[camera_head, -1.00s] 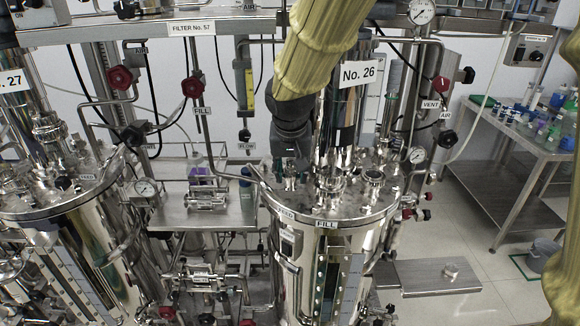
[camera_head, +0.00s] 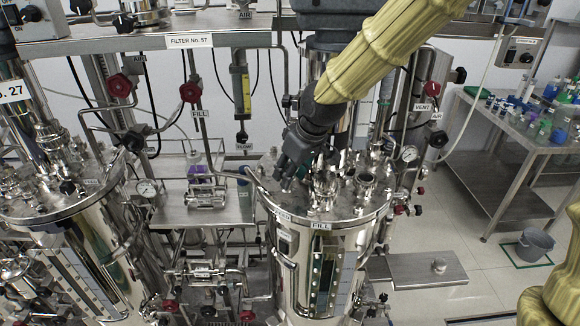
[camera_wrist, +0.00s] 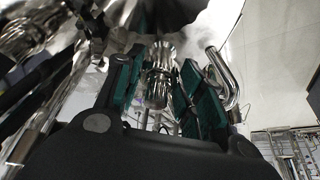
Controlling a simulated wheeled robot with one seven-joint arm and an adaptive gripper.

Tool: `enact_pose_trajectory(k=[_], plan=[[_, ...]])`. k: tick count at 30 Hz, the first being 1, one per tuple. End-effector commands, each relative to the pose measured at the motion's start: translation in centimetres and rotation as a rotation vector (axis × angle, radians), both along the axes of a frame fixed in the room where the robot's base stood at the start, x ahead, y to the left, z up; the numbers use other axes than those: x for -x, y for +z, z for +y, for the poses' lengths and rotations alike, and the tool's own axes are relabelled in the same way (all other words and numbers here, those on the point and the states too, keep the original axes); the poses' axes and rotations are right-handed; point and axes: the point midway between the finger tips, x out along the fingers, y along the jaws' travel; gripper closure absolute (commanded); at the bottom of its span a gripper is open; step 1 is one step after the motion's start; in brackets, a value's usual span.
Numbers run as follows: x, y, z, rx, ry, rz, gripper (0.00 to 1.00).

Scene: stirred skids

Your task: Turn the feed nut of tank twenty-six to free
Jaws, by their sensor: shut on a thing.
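The steel tank (camera_head: 345,245) stands right of centre in the head view, its lid carrying several fittings. Its number sign is hidden behind my arm. A FEED label (camera_head: 281,214) is on the lid's front left edge and a FILL label (camera_head: 321,226) is right of it. My gripper (camera_head: 285,180) reaches down, tilted, to the lid just behind the FEED label. In the wrist view its teal pads stand on both sides of a shiny round metal fitting, the feed nut (camera_wrist: 158,88), and are shut on it. In the head view the nut is hidden by the fingers.
Tank 27 (camera_head: 75,230) stands at the left. A steel shelf with a clamp fitting (camera_head: 205,198) lies between the tanks. Pipes and upright fittings crowd the lid right of my gripper. A bent pipe (camera_wrist: 228,80) runs close beside the right finger.

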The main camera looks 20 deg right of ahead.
Motion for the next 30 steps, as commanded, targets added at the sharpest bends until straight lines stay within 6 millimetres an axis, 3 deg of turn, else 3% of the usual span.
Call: enact_pose_trajectory(k=[21,22,24,30], plan=[[0.02,-0.08,-0.13,0.002,0.071,0.002,0.86],[0.03,-0.08,-0.14,0.002,0.071,0.002,0.56],[0.01,-0.07,-0.13,0.002,0.071,0.002,0.44],[-0.02,-0.03,-0.10,0.001,0.071,0.002,0.40]])
